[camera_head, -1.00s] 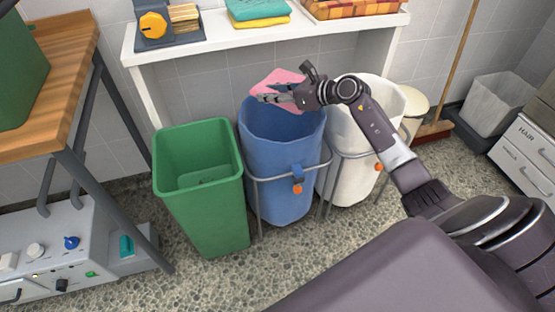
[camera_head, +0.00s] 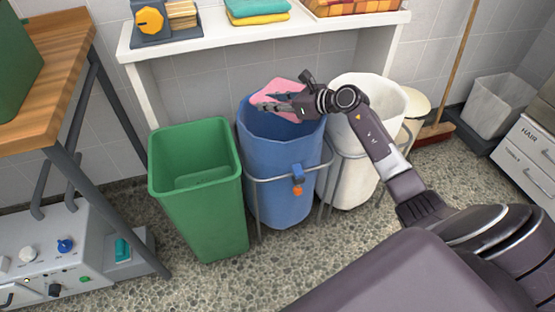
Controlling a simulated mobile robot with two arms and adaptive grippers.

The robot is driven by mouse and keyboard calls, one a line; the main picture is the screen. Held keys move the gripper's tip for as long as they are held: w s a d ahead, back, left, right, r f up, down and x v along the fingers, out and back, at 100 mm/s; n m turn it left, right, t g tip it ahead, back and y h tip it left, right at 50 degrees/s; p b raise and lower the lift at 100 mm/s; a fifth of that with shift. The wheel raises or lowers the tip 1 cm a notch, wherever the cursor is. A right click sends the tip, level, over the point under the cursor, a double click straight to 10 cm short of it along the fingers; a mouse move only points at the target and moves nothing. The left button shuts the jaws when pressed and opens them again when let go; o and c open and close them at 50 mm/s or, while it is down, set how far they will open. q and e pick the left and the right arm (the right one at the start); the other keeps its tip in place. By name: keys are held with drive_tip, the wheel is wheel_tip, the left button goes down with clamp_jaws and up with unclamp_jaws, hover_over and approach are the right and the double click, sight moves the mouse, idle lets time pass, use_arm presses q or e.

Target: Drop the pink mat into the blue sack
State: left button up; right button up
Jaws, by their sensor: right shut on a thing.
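The blue sack (camera_head: 283,178) hangs open in a metal frame in the middle of the view. My right gripper (camera_head: 268,105) reaches in from the right over the mouth of the sack. It is shut on the pink mat (camera_head: 282,87), which shows behind and below the fingers. The mat is at about the level of the sack's rim and over its opening. The gripper hides part of the mat, so I cannot tell how far it hangs inside. My left gripper is not in view.
A green bin (camera_head: 199,195) stands open to the left of the sack. A white sack (camera_head: 350,178) hangs to its right, partly behind my arm. A white shelf (camera_head: 210,43) with folded towels (camera_head: 257,8) runs behind. A wooden-topped table (camera_head: 52,70) is at the left.

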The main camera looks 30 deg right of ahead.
drive_tip(key=o, duration=1.2)
drive_tip(key=shift+o, duration=0.2)
drive_tip(key=v, duration=1.2)
drive_tip(key=shift+a, duration=0.1)
